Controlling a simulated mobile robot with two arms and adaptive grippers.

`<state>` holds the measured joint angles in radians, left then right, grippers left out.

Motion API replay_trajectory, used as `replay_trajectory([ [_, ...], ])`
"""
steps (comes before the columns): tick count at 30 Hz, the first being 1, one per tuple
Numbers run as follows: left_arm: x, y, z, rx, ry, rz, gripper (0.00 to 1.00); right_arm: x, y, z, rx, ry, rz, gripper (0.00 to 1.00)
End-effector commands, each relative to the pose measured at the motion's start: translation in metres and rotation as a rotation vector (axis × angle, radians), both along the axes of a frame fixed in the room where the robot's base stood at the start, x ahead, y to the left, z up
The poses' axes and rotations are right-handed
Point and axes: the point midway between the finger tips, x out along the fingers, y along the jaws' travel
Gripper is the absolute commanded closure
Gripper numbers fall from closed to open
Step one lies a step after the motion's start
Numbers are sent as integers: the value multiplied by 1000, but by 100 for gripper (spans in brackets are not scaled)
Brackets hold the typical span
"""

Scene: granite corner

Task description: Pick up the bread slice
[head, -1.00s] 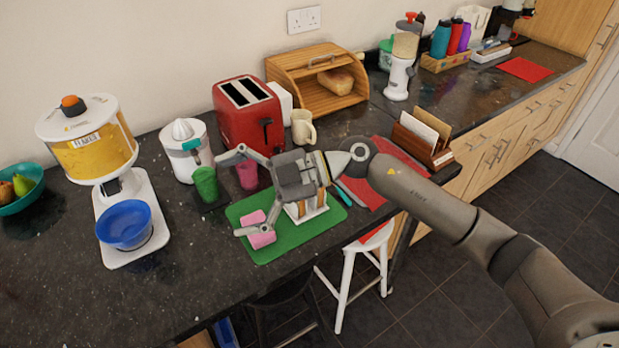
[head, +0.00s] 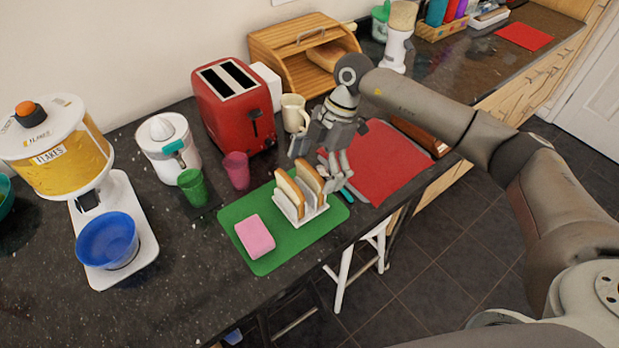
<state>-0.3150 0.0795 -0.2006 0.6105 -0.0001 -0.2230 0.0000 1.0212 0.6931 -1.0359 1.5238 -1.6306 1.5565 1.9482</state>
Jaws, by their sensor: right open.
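Bread slices stand upright in a white toast rack (head: 288,210) on a green mat (head: 271,262). One bread slice (head: 288,189) is at the left of the rack, and another bread slice (head: 309,176) is to its right. My right gripper (head: 335,174) points down, open and empty, just to the right of the rack near the edge of a red mat. Its fingers partly overlap the rack's right side in the picture, and I cannot tell whether they touch it. My left gripper is not in view.
A pink block (head: 254,237) lies on the green mat. Green (head: 193,187) and pink (head: 236,170) cups, a cream mug (head: 294,113) and a red toaster (head: 233,110) stand behind. The red mat (head: 375,163) lies right. A white stool (head: 357,262) stands below the counter's front edge.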

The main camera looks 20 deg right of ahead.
Motion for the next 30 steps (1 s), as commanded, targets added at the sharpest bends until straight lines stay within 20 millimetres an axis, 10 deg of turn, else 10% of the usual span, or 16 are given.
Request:
replay_trajectory([
  [22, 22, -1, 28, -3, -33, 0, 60, -8, 25, -50, 3, -2, 1, 0],
  [30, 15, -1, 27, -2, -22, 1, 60, -9, 25, -50, 2, -1, 1, 28],
])
